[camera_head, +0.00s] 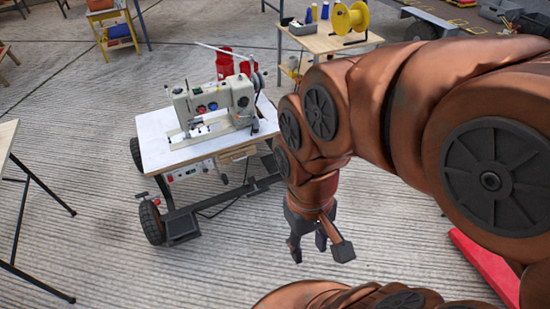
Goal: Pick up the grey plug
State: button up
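I cannot make out a grey plug for certain in the head view. My gripper (320,248) hangs from the copper-coloured arm, pointing down, right of the sewing machine's table and above the ribbed floor. Its dark fingers are spread apart, so it looks open. A small dark bluish-grey piece shows between them; I cannot tell whether it is a gripper part or something else. I see nothing clearly held. My arm covers much of the right side and hides what lies behind it.
A beige sewing machine (212,104) stands on a wheeled white-topped table (155,138). Red containers (224,66) are behind it. A wooden table (330,41) with a yellow spool (350,18) is at the back. A red object (485,265) lies lower right. Floor at lower left-centre is clear.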

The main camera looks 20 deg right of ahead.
aim_at(256, 121)
jog(key=z, duration=0.4)
jog(key=i, duration=1.45)
jog(key=u, duration=0.65)
jog(key=i, duration=0.45)
jog(key=u, duration=0.4)
